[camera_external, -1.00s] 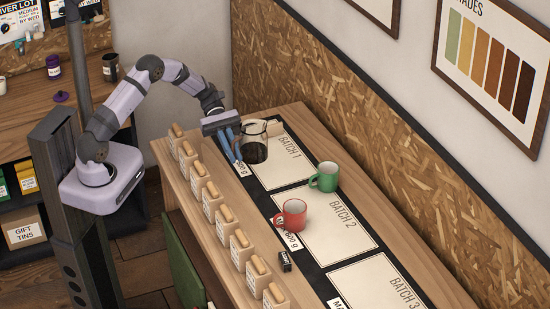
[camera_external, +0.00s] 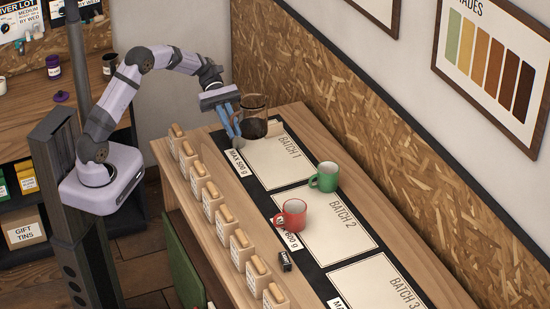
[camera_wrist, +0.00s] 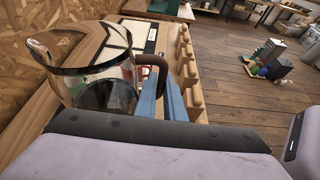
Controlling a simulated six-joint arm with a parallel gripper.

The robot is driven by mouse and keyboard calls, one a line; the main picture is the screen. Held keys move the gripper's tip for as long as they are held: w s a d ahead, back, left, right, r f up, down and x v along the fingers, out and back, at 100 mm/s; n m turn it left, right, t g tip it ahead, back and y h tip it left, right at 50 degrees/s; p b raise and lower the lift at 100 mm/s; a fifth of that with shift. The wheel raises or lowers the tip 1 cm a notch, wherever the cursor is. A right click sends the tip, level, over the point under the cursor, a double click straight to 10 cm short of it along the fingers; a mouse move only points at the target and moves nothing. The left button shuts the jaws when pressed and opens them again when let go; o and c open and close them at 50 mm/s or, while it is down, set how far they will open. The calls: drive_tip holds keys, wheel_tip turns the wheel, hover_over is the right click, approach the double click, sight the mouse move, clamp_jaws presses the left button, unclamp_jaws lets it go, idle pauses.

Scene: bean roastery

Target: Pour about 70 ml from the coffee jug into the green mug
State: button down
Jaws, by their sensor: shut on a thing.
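The glass coffee jug (camera_external: 255,127) holds dark coffee and is upright above the far end of the mat, near BATCH 1. It also shows large in the wrist view (camera_wrist: 108,95). My gripper (camera_external: 237,140) is shut on the jug's dark handle (camera_wrist: 153,66), its blue fingers on either side in the wrist view (camera_wrist: 172,98). The green mug (camera_external: 323,177) stands upright between the BATCH 1 and BATCH 2 cards, apart from the jug. Its inside is too small to read.
A red mug (camera_external: 291,214) stands near the green mug, toward the front. A row of several wooden-topped tan containers (camera_external: 213,204) lines the table's front edge. A small black block (camera_external: 286,260) lies near BATCH 2. An OSB wall panel (camera_external: 345,110) runs behind the table.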

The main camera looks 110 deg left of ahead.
wheel_tip(320, 180, up, 2)
drive_tip(key=w+d+f+n+t+y+b, duration=0.1)
drive_tip(key=w+f+n+t+y+b, duration=0.1)
drive_tip(key=w+f+b, duration=0.5)
drive_tip(key=w+d+f+n+t+y+b, duration=0.1)
drive_tip(key=w+n+y+b, duration=0.3)
drive_tip(key=w, duration=0.8)
drive_tip(key=w+d+r+n+t+y+b, duration=0.1)
drive_tip(key=w+d+r+y+b, duration=0.1)
drive_tip(key=w+d+r+b, duration=0.35)
drive_tip(key=w+d+r+n+y+b, duration=0.2)
drive_tip(key=w+b, duration=0.1)
drive_tip(key=w, duration=0.5)
wheel_tip(320, 180, down, 15)
drive_tip(key=shift+d+r, duration=0.15)
drive_tip(key=shift+d, duration=0.05)
drive_tip(key=shift+w, duration=0.1)
drive_tip(key=shift+r, duration=0.15)
